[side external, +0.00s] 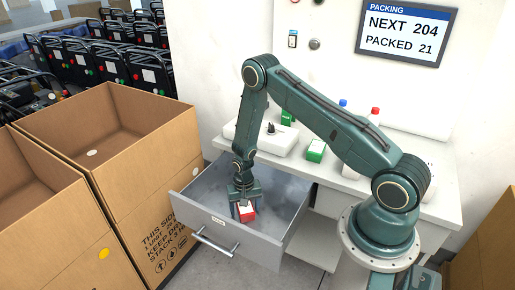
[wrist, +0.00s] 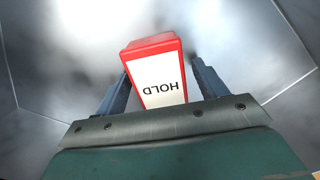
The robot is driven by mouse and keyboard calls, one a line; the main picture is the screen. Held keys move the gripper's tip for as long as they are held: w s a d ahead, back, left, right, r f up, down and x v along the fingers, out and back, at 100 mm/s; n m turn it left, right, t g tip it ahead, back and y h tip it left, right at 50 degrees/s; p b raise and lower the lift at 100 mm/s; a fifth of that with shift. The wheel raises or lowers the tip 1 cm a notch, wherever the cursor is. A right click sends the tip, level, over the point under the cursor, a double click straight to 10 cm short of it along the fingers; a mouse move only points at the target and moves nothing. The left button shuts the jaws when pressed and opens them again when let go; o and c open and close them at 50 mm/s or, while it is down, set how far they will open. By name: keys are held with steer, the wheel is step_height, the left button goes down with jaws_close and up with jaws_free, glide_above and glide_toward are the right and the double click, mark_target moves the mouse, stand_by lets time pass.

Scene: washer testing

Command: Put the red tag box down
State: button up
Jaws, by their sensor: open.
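The red tag box (side external: 247,212) is small and red with a white face, and it sits inside the open grey drawer (side external: 223,225). In the wrist view the red tag box (wrist: 158,75) shows a white label reading HOLD, upside down. My gripper (side external: 245,203) is low in the drawer at the box. In the wrist view my gripper's two fingers (wrist: 161,85) stand on either side of the box, with a small gap visible at the right finger. The jaws are open. The underside of the box is hidden.
Large open cardboard boxes (side external: 120,130) stand left of the drawer. The white bench (side external: 360,182) behind holds green-and-white boxes (side external: 316,150) and bottles with red (side external: 375,112) and blue caps. The drawer walls surround my gripper; the drawer floor around the box is clear.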

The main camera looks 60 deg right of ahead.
steer(key=shift+r, duration=0.15)
step_height(320, 180, up, 12)
stand_by(0.7)
stand_by(0.5)
